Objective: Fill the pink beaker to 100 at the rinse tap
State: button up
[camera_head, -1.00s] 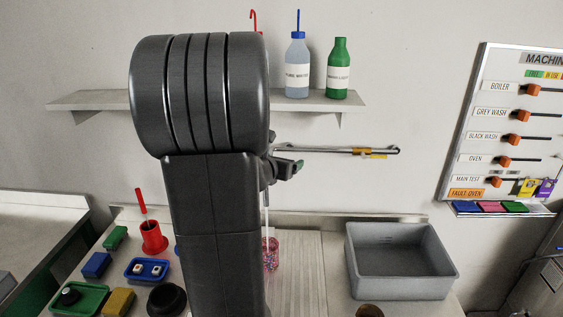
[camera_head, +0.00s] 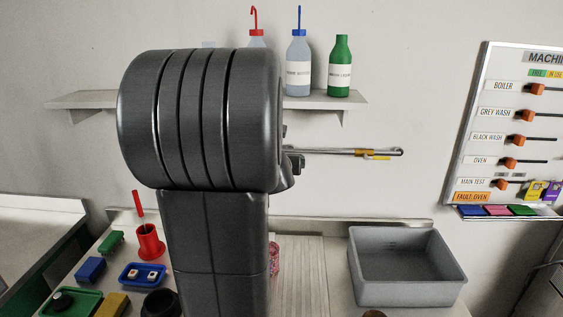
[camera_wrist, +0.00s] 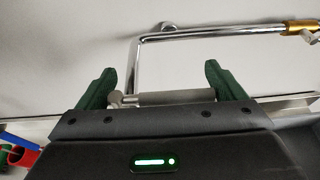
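The rinse tap is a chrome pipe (camera_head: 335,151) on the back wall with a brass collar (camera_head: 362,153). The wrist view shows its bent pipe (camera_wrist: 215,31) and the collar (camera_wrist: 300,27) ahead of my gripper. My gripper's (camera_wrist: 157,80) two dark green fingers stand wide apart. A grey bar (camera_wrist: 178,97) lies across the gap between them; I cannot tell whether it touches them. In the head view my arm hides most of the gripper. A pink speckled vessel (camera_head: 274,258), seemingly the pink beaker, stands below the tap, mostly hidden by my arm. Its level cannot be read.
A grey sink basin (camera_head: 405,291) is at the right of the bench. A red holder (camera_head: 150,243), a blue tray (camera_head: 132,275) and a green tray (camera_head: 88,304) stand at left. Bottles stand on the wall shelf (camera_head: 330,100). The ribbed surface (camera_head: 303,270) is clear.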

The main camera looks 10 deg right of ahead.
jog(key=shift+o, duration=0.7)
jog(key=p+v, duration=0.4)
jog(key=v, duration=1)
jog(key=shift+d+f, duration=0.1)
jog(key=b+x, duration=0.3)
jog(key=x, duration=1)
jog(key=shift+w+m+h, duration=0.3)
jog(key=shift+w, duration=0.05)
jog(key=shift+d+f+b, duration=0.1)
jog(key=shift+f+b, duration=0.05)
jog(key=shift+b, duration=0.45)
